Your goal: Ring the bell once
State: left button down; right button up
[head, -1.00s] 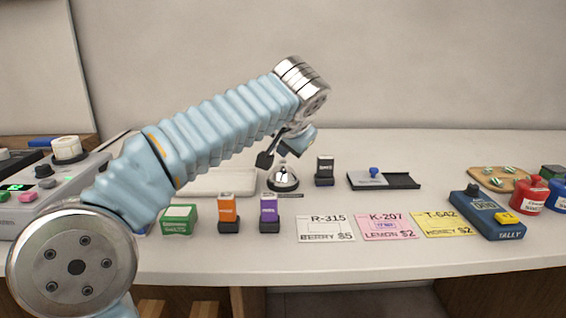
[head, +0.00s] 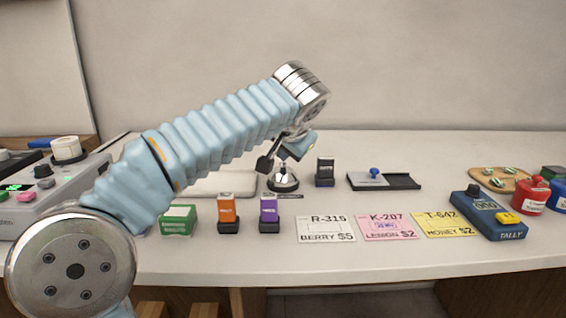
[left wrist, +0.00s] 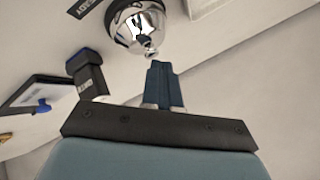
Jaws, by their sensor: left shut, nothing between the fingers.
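The silver bell (head: 283,183) with a dark base stands on the counter near the middle of the head view. It also shows at the top of the left wrist view (left wrist: 136,28), with its small top button towards my fingers. My left gripper (head: 283,161) is over the bell, pointing down and shut with nothing in it. In the left wrist view its closed blue fingers (left wrist: 160,66) end close to the button. I cannot tell whether they touch it. My right gripper is not in view.
A dark stamp (head: 325,172) stands just right of the bell, with a black-and-grey pad (head: 384,180) beyond it. Orange (head: 228,213) and purple (head: 269,214) stamps and a green box (head: 178,220) stand in front. Price cards (head: 326,229) and a blue tally counter (head: 489,216) lie to the right.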

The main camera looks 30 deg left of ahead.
pick_arm(q)
jog(key=shift+r, duration=0.1)
dwell(0.3)
jog(key=shift+r+p, duration=0.75)
jog(key=shift+p, duration=0.1)
notch_tip(320, 180, up, 3)
jog(key=shift+f+p, duration=0.1)
jog(key=shift+p, duration=1.05)
jog(key=shift+r, duration=1.1)
